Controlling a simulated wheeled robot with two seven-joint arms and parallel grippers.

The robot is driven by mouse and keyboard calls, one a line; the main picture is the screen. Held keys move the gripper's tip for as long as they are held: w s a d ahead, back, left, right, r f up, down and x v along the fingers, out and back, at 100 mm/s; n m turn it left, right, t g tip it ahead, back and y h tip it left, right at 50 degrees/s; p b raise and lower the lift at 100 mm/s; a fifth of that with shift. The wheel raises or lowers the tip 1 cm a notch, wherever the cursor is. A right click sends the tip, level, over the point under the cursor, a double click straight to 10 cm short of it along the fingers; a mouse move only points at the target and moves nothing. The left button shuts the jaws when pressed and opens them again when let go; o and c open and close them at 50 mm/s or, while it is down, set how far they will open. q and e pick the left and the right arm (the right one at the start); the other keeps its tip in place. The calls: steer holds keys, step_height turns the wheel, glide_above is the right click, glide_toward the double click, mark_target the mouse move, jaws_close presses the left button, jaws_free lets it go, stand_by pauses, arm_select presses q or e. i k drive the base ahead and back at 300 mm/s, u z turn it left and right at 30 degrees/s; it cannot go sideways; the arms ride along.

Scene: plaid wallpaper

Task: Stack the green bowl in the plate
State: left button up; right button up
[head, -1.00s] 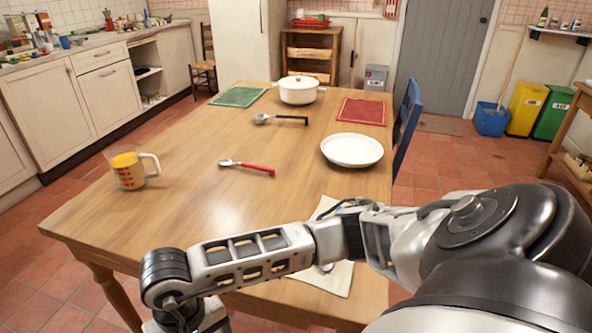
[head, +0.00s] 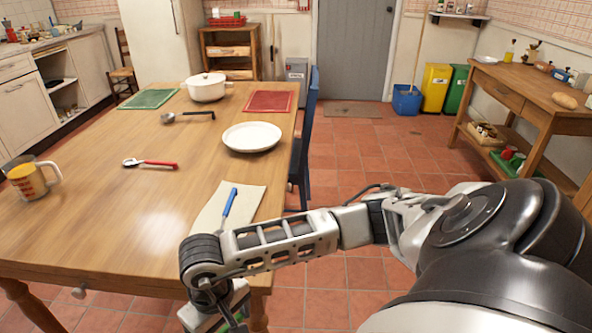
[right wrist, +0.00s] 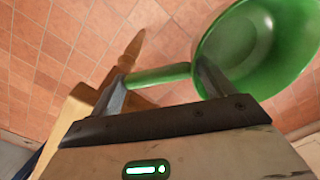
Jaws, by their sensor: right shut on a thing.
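The white plate (head: 252,138) lies on the right side of the wooden table, between the red mat and the pale cloth. It is empty. The green bowl (right wrist: 250,50) shows in the right wrist view, beside the right finger, with a green bar-like part of it between the fingers. My right gripper (right wrist: 158,76) is shut on the green bowl. In the head view my right arm reaches to the table's near edge, and its hand is mostly cut off at the bottom. My left gripper is out of view.

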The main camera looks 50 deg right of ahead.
mark_target(255, 143)
steer(key=z, duration=2.75)
steer(key=i, duration=3.3)
steer(key=u, duration=3.6)
